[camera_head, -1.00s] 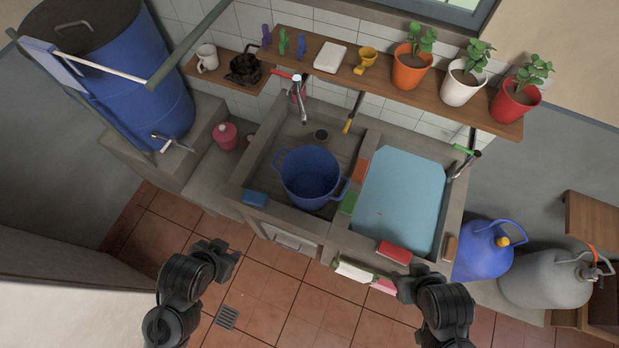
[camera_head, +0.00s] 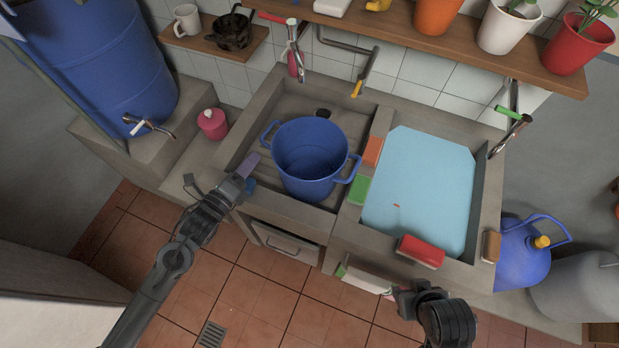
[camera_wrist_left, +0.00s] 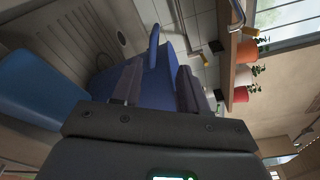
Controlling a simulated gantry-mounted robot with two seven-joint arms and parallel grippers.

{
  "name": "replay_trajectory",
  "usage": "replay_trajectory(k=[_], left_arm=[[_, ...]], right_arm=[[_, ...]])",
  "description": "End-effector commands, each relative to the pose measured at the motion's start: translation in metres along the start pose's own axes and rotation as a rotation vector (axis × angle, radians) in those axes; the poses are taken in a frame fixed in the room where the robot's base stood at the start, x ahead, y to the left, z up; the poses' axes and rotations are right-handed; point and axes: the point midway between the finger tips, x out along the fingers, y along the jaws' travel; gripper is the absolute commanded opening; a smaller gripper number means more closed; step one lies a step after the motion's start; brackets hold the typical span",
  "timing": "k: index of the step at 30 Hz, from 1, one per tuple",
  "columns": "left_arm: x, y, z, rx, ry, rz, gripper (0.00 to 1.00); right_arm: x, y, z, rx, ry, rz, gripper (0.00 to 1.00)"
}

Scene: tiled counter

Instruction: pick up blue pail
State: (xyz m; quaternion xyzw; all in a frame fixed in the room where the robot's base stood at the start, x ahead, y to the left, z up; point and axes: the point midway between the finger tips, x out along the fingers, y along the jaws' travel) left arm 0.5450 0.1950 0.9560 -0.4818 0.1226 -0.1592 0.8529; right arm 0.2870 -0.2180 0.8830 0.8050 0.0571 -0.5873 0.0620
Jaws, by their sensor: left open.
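The blue pail (camera_head: 310,160) stands upright in the left sink basin (camera_head: 262,125), with a loop handle on each side. My left gripper (camera_head: 222,172) is at the front left edge of this basin, left of the pail and apart from it in the head view. It is open, with nothing seen held. In the left wrist view the pail (camera_wrist_left: 160,72) shows beyond and between the two fingers (camera_wrist_left: 158,85), with one handle sticking up. My right gripper (camera_head: 400,292) is in front of the right basin, away from the pail; its jaws are unclear.
Green (camera_head: 358,190) and orange (camera_head: 372,151) sponges sit on the divider right of the pail. A red brush (camera_head: 421,252) lies on the front rim. A tap (camera_head: 297,50) rises behind the left basin.

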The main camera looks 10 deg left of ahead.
Motion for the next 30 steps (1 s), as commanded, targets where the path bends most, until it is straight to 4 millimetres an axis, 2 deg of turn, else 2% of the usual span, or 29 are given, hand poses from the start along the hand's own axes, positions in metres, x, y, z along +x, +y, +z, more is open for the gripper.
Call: replay_trajectory(k=[1, 7, 11, 18, 30], left_arm=[[0.006, 0.012, -0.002, 0.019, -0.005, -0.012, 0.43], [0.018, 0.013, 0.009, 0.056, -0.021, -0.042, 0.43], [0.03, 0.01, 0.013, 0.059, -0.029, -0.05, 0.43], [0.062, 0.007, 0.015, 0.058, -0.029, -0.051, 0.43], [0.091, 0.009, 0.015, 0.057, -0.027, -0.05, 0.43]], right_arm=[[0.02, -0.001, 0.006, 0.001, 0.001, -0.001, 0.43], [0.037, -0.002, 0.011, 0.003, 0.002, -0.003, 0.43], [0.039, -0.002, 0.012, 0.003, 0.003, -0.003, 0.43], [0.037, -0.002, 0.011, 0.002, 0.004, -0.002, 0.43], [0.037, 0.0, 0.012, -0.006, 0.003, 0.005, 0.43]])
